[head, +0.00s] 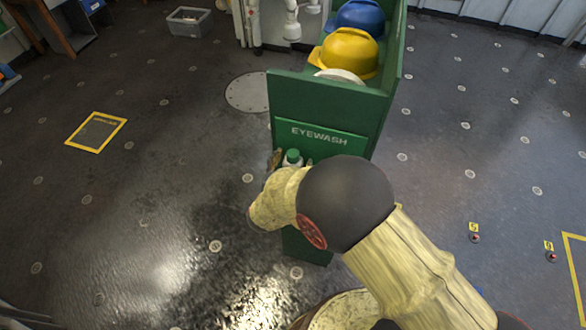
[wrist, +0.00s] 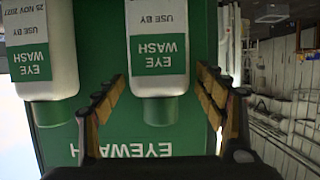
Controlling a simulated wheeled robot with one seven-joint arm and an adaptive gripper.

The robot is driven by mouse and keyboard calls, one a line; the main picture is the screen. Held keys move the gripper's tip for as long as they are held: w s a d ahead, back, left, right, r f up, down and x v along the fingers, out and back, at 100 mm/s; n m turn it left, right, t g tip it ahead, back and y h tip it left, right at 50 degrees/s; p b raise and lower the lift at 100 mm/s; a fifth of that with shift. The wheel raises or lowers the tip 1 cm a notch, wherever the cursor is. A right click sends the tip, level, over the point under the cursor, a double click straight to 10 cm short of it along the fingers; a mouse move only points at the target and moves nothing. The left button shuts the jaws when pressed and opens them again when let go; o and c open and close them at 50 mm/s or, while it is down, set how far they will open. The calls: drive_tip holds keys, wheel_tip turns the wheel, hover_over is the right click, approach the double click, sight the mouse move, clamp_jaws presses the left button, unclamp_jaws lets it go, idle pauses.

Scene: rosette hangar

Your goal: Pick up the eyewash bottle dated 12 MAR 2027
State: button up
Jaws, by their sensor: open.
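Two white eyewash bottles with green caps and green EYE WASH labels show upside down in the wrist view. The left bottle (wrist: 38,55) reads USE BY 25 NOV 2027. On the middle bottle (wrist: 158,80) USE BY is legible, but its date is cut off by the top edge of the picture. My gripper (wrist: 160,82) is open, one finger on each side of the middle bottle's lower-pictured cap end, with gaps visible. In the head view one bottle's green cap (head: 292,157) shows in front of the green EYEWASH panel (head: 318,137); my arm hides most of the rest.
The green stand (head: 300,98) holds a yellow helmet (head: 347,52) and a blue helmet (head: 358,17) on top. A grey bin (head: 190,21) sits on the floor behind. The floor left of the stand is mostly clear.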

drive_tip(key=c, duration=0.3)
drive_tip(key=c, duration=1.5)
clamp_jaws()
